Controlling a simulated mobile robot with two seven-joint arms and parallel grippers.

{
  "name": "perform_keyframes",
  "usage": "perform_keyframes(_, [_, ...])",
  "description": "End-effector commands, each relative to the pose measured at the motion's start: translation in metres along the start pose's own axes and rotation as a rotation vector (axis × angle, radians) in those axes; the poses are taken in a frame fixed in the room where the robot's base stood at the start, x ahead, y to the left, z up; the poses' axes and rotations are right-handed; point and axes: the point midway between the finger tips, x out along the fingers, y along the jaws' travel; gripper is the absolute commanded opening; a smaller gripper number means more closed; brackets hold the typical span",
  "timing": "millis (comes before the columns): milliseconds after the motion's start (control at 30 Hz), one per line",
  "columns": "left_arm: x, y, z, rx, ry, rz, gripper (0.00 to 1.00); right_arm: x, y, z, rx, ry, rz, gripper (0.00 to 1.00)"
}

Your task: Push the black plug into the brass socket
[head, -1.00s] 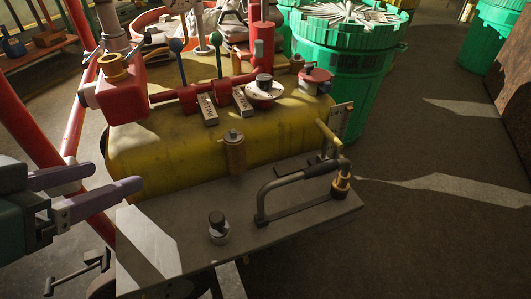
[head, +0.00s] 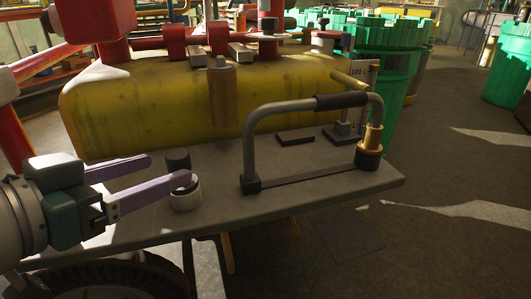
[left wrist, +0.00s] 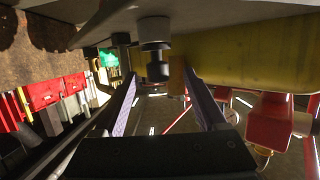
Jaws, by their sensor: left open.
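The black plug (head: 177,158) stands upright on a pale grey ring-shaped holder (head: 186,200) at the left part of the grey shelf. My left gripper (head: 170,166) is open, its purple fingers reaching to the plug, the near finger crossing in front of it. In the left wrist view, which is upside down, the plug (left wrist: 157,71) shows between the open fingertips (left wrist: 161,76); I cannot tell whether they touch it. The brass socket seems to be the brass fitting (head: 371,138) at the shelf's right end, beside the bent handle. My right gripper is out of view.
The grey shelf (head: 300,185) carries a dark bent handle (head: 250,140) between plug and brass fitting. A yellow tank (head: 140,105) with a brownish cylinder (head: 222,95) rises behind it. A green drum (head: 406,70) stands back right. Open floor lies at the right.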

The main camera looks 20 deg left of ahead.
Motion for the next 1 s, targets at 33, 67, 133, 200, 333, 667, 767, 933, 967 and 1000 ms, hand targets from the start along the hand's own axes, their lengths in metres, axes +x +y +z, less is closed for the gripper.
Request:
perform_keyframes(33, [0.009,0.0,0.002,0.0,0.003,0.001,0.73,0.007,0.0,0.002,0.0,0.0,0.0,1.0])
perform_keyframes(67, [0.012,0.0,0.002,0.0,0.003,0.0,0.73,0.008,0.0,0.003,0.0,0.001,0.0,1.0])
perform_keyframes(133, [0.018,0.0,0.002,0.001,0.001,0.0,0.73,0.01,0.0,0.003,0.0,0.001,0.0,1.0])
perform_keyframes(200, [0.021,0.0,0.001,0.001,0.0,0.001,0.73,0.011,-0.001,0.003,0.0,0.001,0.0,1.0])
perform_keyframes(333, [0.033,0.001,-0.001,0.001,0.002,0.0,0.73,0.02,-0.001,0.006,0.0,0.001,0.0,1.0])
perform_keyframes(667, [0.071,0.004,-0.006,0.0,-0.001,-0.001,0.73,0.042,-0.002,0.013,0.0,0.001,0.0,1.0])
perform_keyframes(767, [0.073,0.004,-0.007,0.0,-0.003,0.0,0.73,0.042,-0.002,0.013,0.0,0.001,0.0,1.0])
perform_keyframes(933, [0.073,0.004,-0.008,0.0,-0.003,0.0,0.73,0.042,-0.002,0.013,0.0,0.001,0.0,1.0])
perform_keyframes(967, [0.073,0.004,-0.008,0.0,-0.003,-0.001,0.71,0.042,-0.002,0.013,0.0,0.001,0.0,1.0])
perform_keyframes(1000, [0.073,0.004,-0.008,0.0,-0.003,-0.001,0.67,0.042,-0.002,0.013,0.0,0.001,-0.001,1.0])
